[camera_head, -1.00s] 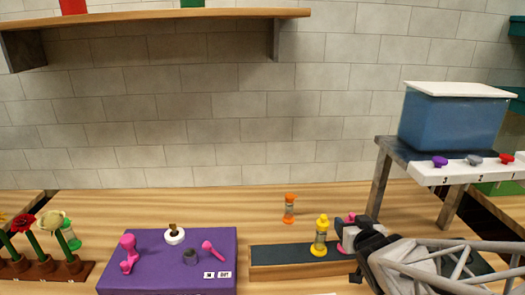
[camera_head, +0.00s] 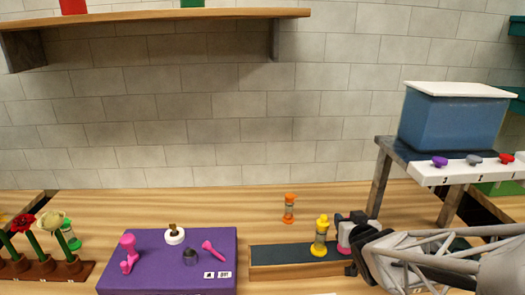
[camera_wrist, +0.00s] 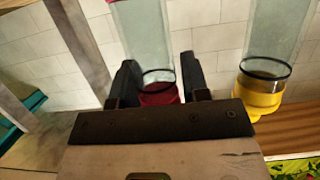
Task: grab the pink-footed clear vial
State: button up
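The pink-footed clear vial (camera_head: 344,236) stands at the right of the dark-topped wooden block, partly hidden by my gripper. In the wrist view the clear tube (camera_wrist: 145,35) runs down to a dark pink foot (camera_wrist: 160,97). My gripper (camera_head: 350,221) reaches in from the right at the vial. In the wrist view its two dark fingers (camera_wrist: 159,75) stand on either side of the vial's lower part. They look open, with little gap; contact is not clear.
A yellow-footed vial (camera_head: 319,238) stands close to the left; it also shows in the wrist view (camera_wrist: 258,95). An orange vial (camera_head: 289,208) stands behind. A purple box (camera_head: 150,270) is at left. A grey stand (camera_head: 376,185) with a blue bin (camera_head: 450,122) is at right.

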grip_shut()
jog(key=shift+r, duration=0.15)
jog(key=shift+r, duration=0.8)
jog(key=a+f+v, duration=0.1)
jog(key=a+v, duration=0.1)
jog(key=v, duration=1.4)
jog(key=shift+s+a+f, duration=0.2)
jog(key=shift+a+f, duration=0.05)
dwell(0.4)
